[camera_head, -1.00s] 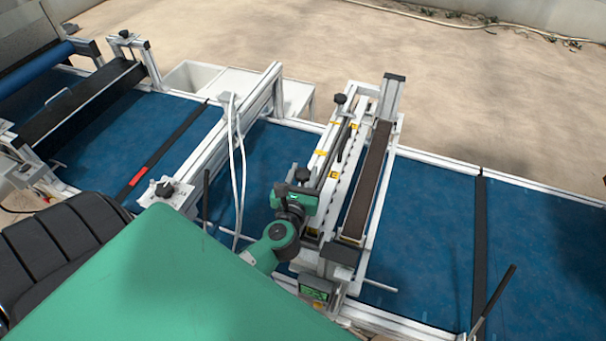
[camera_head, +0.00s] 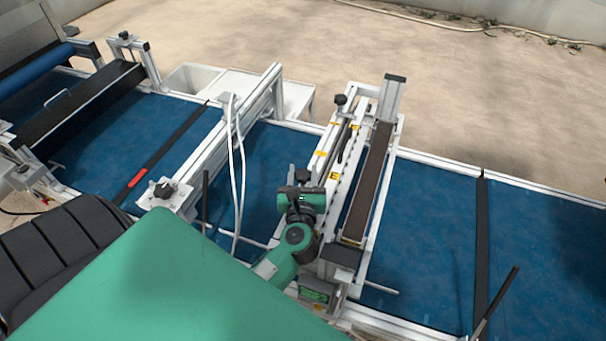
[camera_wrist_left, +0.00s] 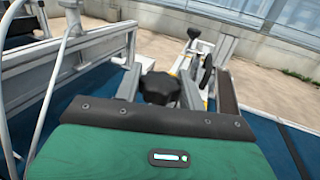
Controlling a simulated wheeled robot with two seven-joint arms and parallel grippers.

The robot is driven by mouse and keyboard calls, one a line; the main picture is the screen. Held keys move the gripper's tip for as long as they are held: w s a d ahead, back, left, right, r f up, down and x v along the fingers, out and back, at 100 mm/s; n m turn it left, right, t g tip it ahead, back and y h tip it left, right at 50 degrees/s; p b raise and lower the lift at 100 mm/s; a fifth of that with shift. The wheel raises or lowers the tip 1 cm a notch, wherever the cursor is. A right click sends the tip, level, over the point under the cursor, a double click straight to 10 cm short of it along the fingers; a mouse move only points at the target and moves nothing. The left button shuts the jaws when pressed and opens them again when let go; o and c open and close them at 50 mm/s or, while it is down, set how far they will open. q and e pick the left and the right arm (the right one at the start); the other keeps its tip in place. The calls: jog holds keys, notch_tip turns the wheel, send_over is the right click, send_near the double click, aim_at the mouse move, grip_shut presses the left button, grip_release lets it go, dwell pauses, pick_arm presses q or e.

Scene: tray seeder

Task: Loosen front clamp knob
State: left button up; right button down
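The front clamp knob (camera_wrist_left: 160,88) is black and lobed. It shows in the left wrist view just beyond the dark edge of my green gripper body. In the head view the knob (camera_head: 302,175) sits at the near end of the seeder's white rail, right behind my left gripper (camera_head: 302,192). My right gripper is not in view.
A second black knob (camera_head: 341,99) stands at the rail's far end. A brown bar (camera_head: 368,182) runs along the right side. White cables (camera_head: 239,165) hang left of my arm from a cross beam (camera_head: 225,135). The blue belt (camera_head: 430,220) to the right is mostly clear.

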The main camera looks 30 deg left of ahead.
pick_arm(q)
jog(key=o, duration=0.3)
jog(key=shift+r, duration=0.1)
notch_tip(320, 180, up, 20)
jog(key=b, duration=0.1)
jog(key=shift+b, duration=0.4)
